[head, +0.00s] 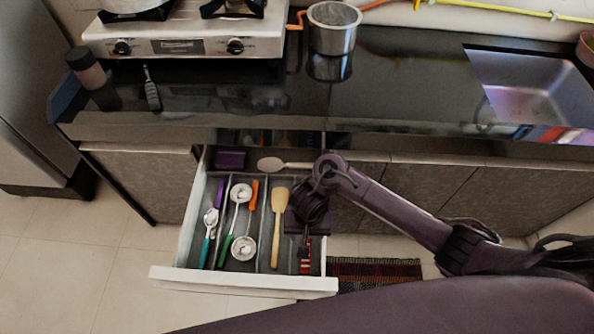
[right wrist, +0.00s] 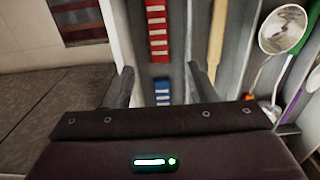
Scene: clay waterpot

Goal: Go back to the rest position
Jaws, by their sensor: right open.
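My right arm reaches in from the right in the head view, and its gripper is over the right compartment of the open drawer (head: 165,274). In the right wrist view the two fingers of my right gripper (right wrist: 160,84) are spread apart, with nothing gripped. Below them in the compartment lie a red-and-white segmented item (right wrist: 157,32) and a blue-and-white one (right wrist: 162,92). The red one also shows in the head view (head: 305,264). In the head view the fingertips are hidden behind the wrist. My left gripper is not in view.
The drawer also holds a wooden spatula (head: 279,205), ladles and other utensils. A striped mat (head: 385,270) lies on the floor.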

